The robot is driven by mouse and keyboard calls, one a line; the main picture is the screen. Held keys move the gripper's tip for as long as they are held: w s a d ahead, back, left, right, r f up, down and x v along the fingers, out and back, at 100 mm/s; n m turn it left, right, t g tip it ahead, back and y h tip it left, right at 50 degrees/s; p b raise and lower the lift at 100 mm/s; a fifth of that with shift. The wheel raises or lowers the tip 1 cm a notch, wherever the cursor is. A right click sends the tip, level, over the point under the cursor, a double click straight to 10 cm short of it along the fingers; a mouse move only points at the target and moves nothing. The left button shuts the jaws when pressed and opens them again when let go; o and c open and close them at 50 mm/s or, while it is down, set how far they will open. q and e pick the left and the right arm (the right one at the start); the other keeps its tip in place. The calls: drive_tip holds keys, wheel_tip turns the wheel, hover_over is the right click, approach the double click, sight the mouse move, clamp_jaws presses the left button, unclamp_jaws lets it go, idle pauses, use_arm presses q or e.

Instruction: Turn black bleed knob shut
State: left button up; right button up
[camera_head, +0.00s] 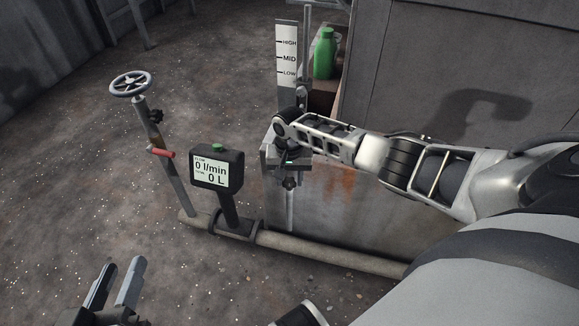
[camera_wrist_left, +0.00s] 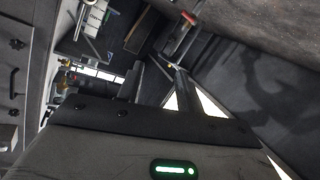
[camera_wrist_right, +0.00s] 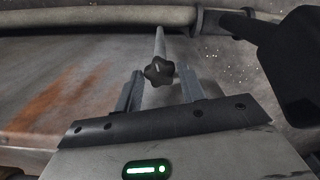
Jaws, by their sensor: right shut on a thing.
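The black star-shaped knob (camera_head: 290,183) sits on a thin upright pipe below the level gauge. In the right wrist view the knob (camera_wrist_right: 158,72) is between the fingertips of my right gripper (camera_wrist_right: 159,84). My right gripper (camera_head: 289,168) reaches down to it from above and is shut on it; the arm and hand hide part of the fingers in the head view. My left gripper (camera_head: 119,266) is low at the left, empty, with its two fingers apart, away from the knob.
A meter (camera_head: 216,170) reading 0 l/min and 0 L stands on the floor pipe (camera_head: 325,252), left of my right gripper. Further left is a post with a handwheel (camera_head: 131,84), a second black knob (camera_head: 155,116) and a red handle (camera_head: 160,153). A green bottle (camera_head: 325,54) stands behind the gauge (camera_head: 288,58).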

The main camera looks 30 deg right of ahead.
drive_tip(key=shift+r+m+p, duration=0.4)
drive_tip(key=shift+r+p, duration=0.1)
drive_tip(key=shift+p, duration=0.15)
drive_tip(key=shift+f+m+p, duration=0.1)
drive_tip(key=shift+m+p, duration=0.3)
drive_tip(key=shift+m, duration=0.2)
use_arm(q)
drive_tip(key=shift+s+a+f+m+g+y, duration=0.25)
drive_tip(key=shift+a+f+g+y, duration=0.25)
drive_tip(key=shift+f+g+y, duration=0.25)
use_arm(e)
drive_tip(key=shift+w+f+m, duration=0.1)
drive_tip(key=shift+f+m, duration=0.2)
drive_tip(key=shift+m, duration=0.3)
drive_tip(key=o, duration=0.9)
